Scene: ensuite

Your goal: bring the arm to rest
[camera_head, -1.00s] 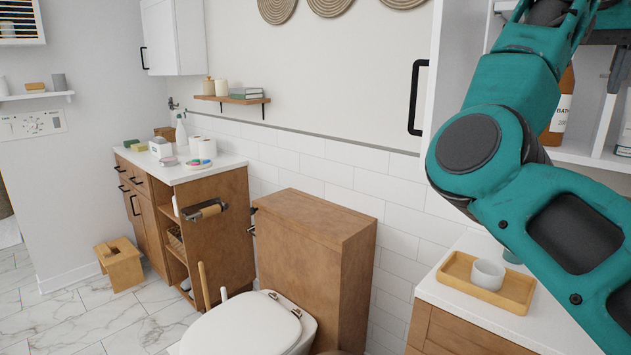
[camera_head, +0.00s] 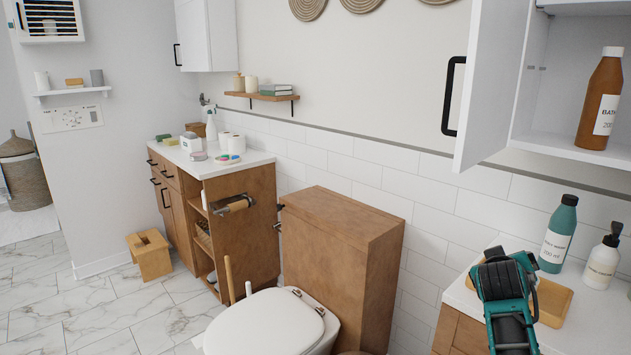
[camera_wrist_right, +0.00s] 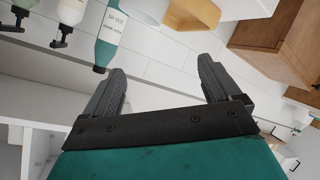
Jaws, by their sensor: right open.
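My right arm shows at the lower right of the head view, its teal and black wrist (camera_head: 505,290) in front of the right-hand counter. In the right wrist view my right gripper (camera_wrist_right: 165,85) has its two dark fingers spread wide with nothing between them. In the head view its fingers are not clearly visible. My left gripper is not in view.
A teal bottle (camera_head: 558,235) and a white pump bottle (camera_head: 603,258) stand on the counter beside my arm. A wooden tray (camera_head: 556,300) is partly hidden behind it. An open cabinet above holds a brown bottle (camera_head: 600,100). A closed toilet (camera_head: 265,325) stands left.

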